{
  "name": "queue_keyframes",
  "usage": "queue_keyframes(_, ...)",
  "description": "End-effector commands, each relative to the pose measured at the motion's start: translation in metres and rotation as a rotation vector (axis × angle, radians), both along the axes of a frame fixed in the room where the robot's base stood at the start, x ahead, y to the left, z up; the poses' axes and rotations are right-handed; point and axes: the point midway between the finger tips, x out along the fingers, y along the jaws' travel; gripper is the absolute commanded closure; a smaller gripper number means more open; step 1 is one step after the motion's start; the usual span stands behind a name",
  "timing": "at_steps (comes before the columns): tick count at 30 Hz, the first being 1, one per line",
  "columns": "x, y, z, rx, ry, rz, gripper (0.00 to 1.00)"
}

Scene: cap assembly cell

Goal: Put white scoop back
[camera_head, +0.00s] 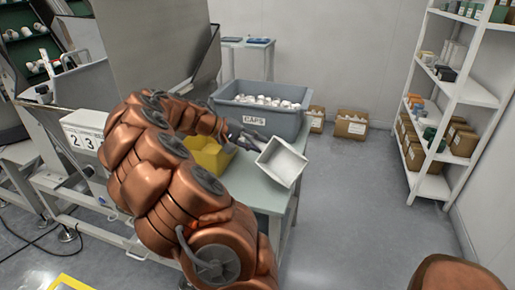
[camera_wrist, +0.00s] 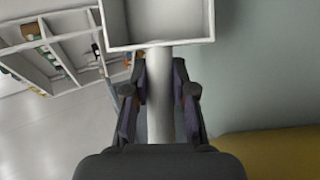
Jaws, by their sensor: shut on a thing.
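The white scoop (camera_head: 283,163) is a square, open box with a handle. It is held out in the air over the right end of the small table (camera_head: 267,199), tilted, with its hollow facing the head camera. My gripper (camera_head: 250,141) is shut on the scoop's handle. In the wrist view my gripper (camera_wrist: 159,100) has one finger on each side of the pale handle, and the scoop's box (camera_wrist: 160,45) is at the top, partly cut off. A grey bin labelled CAPS (camera_head: 285,122), full of white caps, stands behind the scoop on the table.
A yellow container (camera_head: 208,158) stands on the table left of the scoop, partly hidden by my arm. Cardboard boxes (camera_head: 351,125) are behind the table. A white shelf (camera_head: 452,90) with goods is at the right. The floor between is clear.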

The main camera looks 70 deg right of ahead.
Motion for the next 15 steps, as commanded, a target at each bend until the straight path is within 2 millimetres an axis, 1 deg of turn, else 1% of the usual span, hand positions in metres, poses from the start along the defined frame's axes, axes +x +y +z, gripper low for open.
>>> queue_keyframes(1,-0.0012,0.0002,-0.0079,0.002,0.003,-0.003,1.00)
queue_keyframes(3,-0.0018,0.0002,-0.0140,0.002,0.002,-0.004,1.00)
queue_keyframes(13,-0.0020,-0.0005,-0.0163,0.001,0.000,-0.005,1.00)
queue_keyframes(14,-0.0020,-0.0004,-0.0166,0.001,0.000,-0.005,0.74)
queue_keyframes(15,-0.0020,-0.0004,-0.0160,0.000,-0.001,-0.005,0.70)
